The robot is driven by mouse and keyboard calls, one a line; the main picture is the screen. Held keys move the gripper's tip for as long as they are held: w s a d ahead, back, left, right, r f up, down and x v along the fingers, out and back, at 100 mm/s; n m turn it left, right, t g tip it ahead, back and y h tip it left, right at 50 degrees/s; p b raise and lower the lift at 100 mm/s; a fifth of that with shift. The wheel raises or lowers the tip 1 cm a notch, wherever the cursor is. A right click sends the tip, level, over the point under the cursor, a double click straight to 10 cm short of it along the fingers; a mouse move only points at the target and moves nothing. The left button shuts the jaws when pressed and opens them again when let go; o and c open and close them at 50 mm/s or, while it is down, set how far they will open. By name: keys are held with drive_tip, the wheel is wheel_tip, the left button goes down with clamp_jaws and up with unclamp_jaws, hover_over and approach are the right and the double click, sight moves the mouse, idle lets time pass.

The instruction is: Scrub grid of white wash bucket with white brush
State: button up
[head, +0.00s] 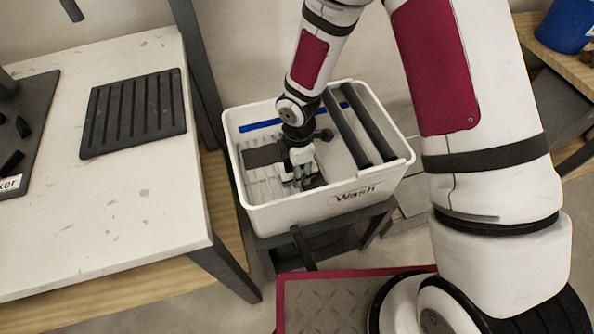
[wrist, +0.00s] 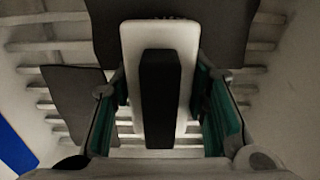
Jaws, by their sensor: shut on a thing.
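The white wash bucket (head: 290,216), marked "Wash", stands on a dark stand in the head view. Its pale slatted grid (head: 262,190) shows inside at the left, and its slats also fill the background of the wrist view (wrist: 65,47). My gripper (head: 304,178) is down inside the bucket over the grid. In the wrist view my green-padded fingers (wrist: 162,112) are on either side of the white brush (wrist: 130,60), which has a black strip along its middle, and are shut on it. The bristles are hidden, so I cannot tell whether they touch the grid.
Dark flat pieces (head: 262,155) lie in the bucket by my gripper. Two dark rollers (head: 347,128) span its right part. A blue strip (head: 262,125) marks the far inner wall. A table with a black grooved mat (head: 134,112) stands left, and a blue bucket (head: 566,24) far right.

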sight(263, 168)
drive_tip(key=shift+w+a, duration=0.3)
drive_tip(key=shift+w, duration=0.6)
drive_tip(key=shift+w+a, duration=0.3)
drive_tip(key=shift+w, duration=0.65)
drive_tip(key=shift+w+a, duration=0.3)
drive_tip(key=shift+w, duration=0.6)
drive_tip(key=shift+a, duration=0.1)
drive_tip(key=shift+s+a+f+b, duration=0.15)
drive_tip(key=shift+s+a, duration=0.25)
drive_tip(key=shift+a, duration=0.85)
drive_tip(key=shift+s+a+r+b, duration=0.1)
drive_tip(key=shift+s+a+b, duration=0.25)
drive_tip(key=shift+a, duration=0.9)
drive_tip(key=shift+s+a+f+b, duration=0.1)
drive_tip(key=shift+s+a, duration=0.35)
drive_tip(key=shift+a, duration=0.8)
drive_tip(key=shift+d, duration=0.1)
